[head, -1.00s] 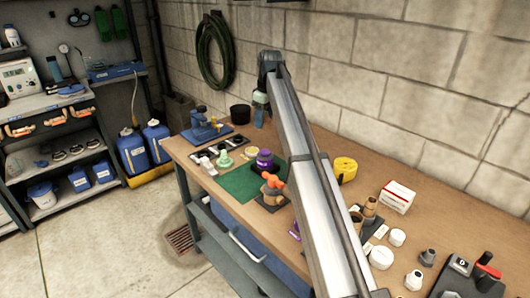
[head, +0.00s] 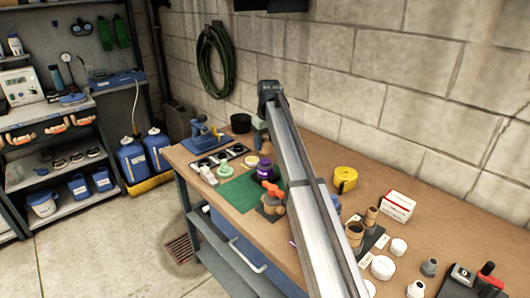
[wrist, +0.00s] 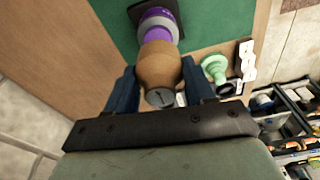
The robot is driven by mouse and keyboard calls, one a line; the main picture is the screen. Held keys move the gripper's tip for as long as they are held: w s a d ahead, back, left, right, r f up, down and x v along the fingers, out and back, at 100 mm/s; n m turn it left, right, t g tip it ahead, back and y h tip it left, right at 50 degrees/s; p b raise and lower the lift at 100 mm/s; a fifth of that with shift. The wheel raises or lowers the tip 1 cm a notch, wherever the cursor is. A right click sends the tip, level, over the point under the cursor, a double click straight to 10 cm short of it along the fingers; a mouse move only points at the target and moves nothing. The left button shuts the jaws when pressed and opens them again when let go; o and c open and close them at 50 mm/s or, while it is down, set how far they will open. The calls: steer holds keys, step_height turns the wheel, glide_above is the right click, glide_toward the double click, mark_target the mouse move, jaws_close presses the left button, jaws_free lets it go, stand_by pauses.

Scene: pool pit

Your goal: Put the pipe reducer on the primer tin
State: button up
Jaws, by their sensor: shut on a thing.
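My gripper (wrist: 158,88) is shut on the pipe reducer (wrist: 160,68), a tan-brown, necked piece with a grey end facing the wrist camera. Its dark blue fingers sit on either side of it. The purple primer tin (wrist: 157,22) shows just beyond the reducer in the wrist view, partly covered by it; I cannot tell whether they touch. In the head view the tin (head: 265,170) stands at the back of the green mat, below the end of my arm. The fingers and reducer are not clear there.
The green mat (head: 236,194) also has an orange-handled valve (head: 272,189) beside it. A pale green fitting (head: 225,171) stands left of the tin. A yellow tape (head: 345,178), white box (head: 398,206) and several fittings lie to the right. The block wall runs behind the bench.

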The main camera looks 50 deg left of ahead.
mark_target(264, 160)
steer(key=shift+f, duration=1.95)
steer(key=shift+f, duration=0.65)
steer(key=o, duration=1.1)
steer(key=shift+r, duration=0.1)
steer(key=r, duration=0.4)
steer(key=d+r, duration=0.1)
steer(key=r, duration=0.8)
steer(key=shift+s+d, duration=0.1)
steer(key=shift+d, duration=0.15)
